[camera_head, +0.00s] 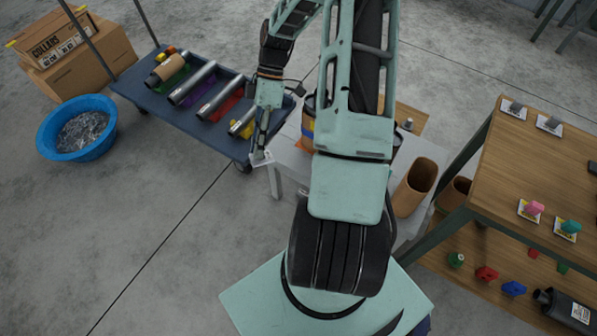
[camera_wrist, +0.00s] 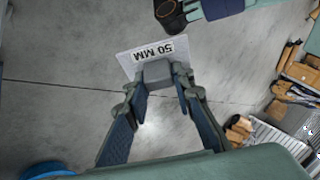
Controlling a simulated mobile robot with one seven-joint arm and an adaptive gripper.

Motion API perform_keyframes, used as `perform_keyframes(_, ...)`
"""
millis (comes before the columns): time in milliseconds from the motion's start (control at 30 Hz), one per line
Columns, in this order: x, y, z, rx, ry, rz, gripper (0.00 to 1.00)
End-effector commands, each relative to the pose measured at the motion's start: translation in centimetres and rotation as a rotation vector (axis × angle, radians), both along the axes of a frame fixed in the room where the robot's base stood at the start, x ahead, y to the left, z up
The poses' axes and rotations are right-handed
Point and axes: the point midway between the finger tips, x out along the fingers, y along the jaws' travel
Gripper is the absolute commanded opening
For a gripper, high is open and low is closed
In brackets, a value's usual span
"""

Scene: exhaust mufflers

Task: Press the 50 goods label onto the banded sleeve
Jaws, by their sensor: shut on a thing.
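My gripper (camera_wrist: 157,82) is shut on a small grey block (camera_wrist: 156,73) that carries a white label plate (camera_wrist: 128,62) reading "50 MM", upside down in the wrist view. In the head view my gripper (camera_head: 263,147) holds the white label (camera_head: 261,159) over the floor, between the blue cart and the grey table. I cannot tell for sure which piece is the banded sleeve. Silver tubes (camera_head: 192,84) (camera_head: 220,98) with pale patches and a tan-wrapped tube (camera_head: 165,68) lie on the cart, apart from the gripper. A colour-banded item (camera_head: 308,120) on the grey table is partly hidden by my arm.
The blue cart (camera_head: 130,88) stands at upper left, beside a blue tub (camera_head: 104,130) and cardboard boxes (camera_head: 95,62). A wooden shelf (camera_head: 520,165) with white cards and coloured knobs is at right. The floor at lower left is clear.

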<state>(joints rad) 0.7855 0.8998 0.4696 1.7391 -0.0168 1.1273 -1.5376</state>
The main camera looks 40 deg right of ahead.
Motion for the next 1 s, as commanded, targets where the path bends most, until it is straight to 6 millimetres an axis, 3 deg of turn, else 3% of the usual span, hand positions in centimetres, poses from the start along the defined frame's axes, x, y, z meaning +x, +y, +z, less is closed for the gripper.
perform_keyframes(33,0.0,-0.4,-2.3,0.010,0.036,0.093,0.12)
perform_keyframes(467,-1.9,-6.9,-13.2,-0.101,0.444,1.030,0.12)
perform_keyframes(800,-0.6,-13.2,-23.0,-0.529,0.749,1.737,0.12)
perform_keyframes(1000,1.6,-15.1,-27.5,-0.791,0.819,1.944,0.12)
